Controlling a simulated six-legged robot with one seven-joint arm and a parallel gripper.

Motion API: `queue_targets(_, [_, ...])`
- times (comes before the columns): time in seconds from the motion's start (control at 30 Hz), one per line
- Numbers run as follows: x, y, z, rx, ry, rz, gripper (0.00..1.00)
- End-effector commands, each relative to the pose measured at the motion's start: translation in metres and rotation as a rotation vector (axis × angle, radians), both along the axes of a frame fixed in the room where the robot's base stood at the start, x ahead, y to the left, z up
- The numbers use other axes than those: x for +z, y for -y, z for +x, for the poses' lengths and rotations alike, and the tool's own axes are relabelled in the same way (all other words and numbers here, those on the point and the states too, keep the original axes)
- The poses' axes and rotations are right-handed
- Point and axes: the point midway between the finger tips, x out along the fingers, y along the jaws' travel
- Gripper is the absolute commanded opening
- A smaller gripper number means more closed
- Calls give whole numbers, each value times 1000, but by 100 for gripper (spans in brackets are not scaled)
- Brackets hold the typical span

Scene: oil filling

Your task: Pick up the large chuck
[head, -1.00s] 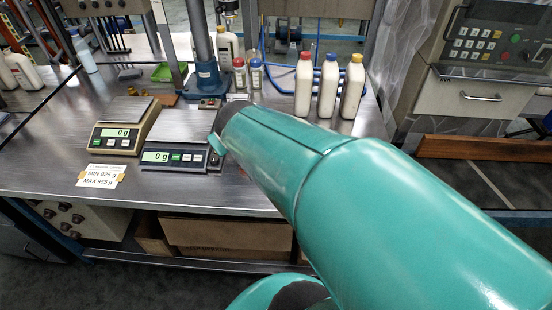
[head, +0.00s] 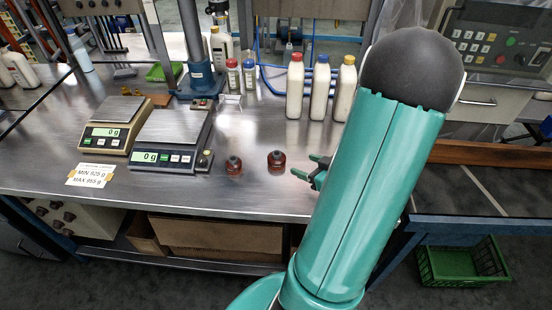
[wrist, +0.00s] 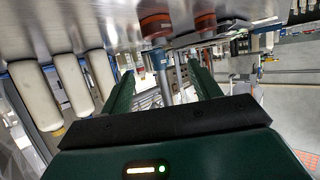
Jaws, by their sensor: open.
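Two small red-brown chucks with dark tops stand upright on the steel table in the head view, a left one (head: 233,166) and a right one (head: 277,160). They look close in size, so I cannot tell for sure which is the large one. My gripper (head: 307,166) is open and empty just right of the right chuck, low over the table and apart from it. In the wrist view the scene is upside down. Both chucks, one at left (wrist: 156,25) and one at right (wrist: 205,22), show above and beyond my open fingers (wrist: 160,74).
Two scales, a tan one (head: 112,124) and a dark one (head: 171,140), stand left of the chucks. White bottles (head: 320,87) stand behind my gripper. A blue-based column (head: 201,77) stands at the back.

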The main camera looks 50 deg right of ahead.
Motion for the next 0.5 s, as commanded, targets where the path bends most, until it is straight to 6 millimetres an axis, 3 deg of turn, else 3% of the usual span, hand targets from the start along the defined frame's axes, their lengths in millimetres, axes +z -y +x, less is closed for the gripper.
queue_targets(0.3, [-23,5,55,1,-3,0,62])
queue_targets(0.5, [-29,7,70,0,-2,-2,62])
